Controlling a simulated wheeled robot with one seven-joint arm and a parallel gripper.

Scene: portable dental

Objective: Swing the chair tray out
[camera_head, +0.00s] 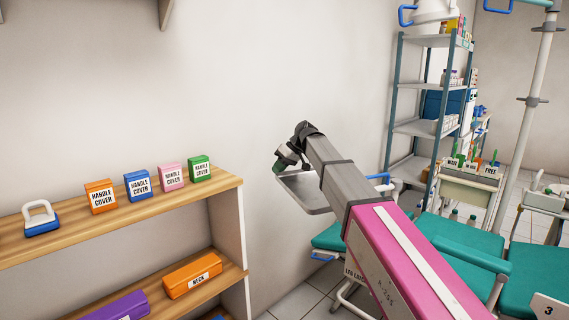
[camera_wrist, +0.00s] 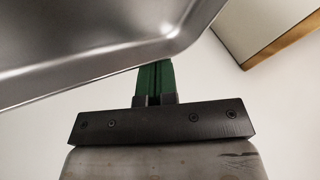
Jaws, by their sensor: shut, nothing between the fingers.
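The chair tray is a shallow grey metal tray (camera_head: 310,196), left of my arm's far end in the head view. My arm covers its right part. In the wrist view the tray (camera_wrist: 90,50) fills the upper left, its rounded corner and rim close by. My gripper (camera_head: 279,166) is at the tray's far left edge in the head view. Its green fingers (camera_wrist: 154,82) are together with nothing between them. Their tips meet the tray's rim in the wrist view; I cannot tell whether they touch it. The teal chair (camera_head: 455,240) is partly hidden behind my arm.
A wooden shelf (camera_head: 130,212) with several handle-cover boxes stands left. A bare wall is behind the tray. A metal rack (camera_head: 412,128) stands behind the chair. A blue handle (camera_head: 379,177) shows right of my arm. A wood-edged panel (camera_wrist: 265,28) shows upper right in the wrist view.

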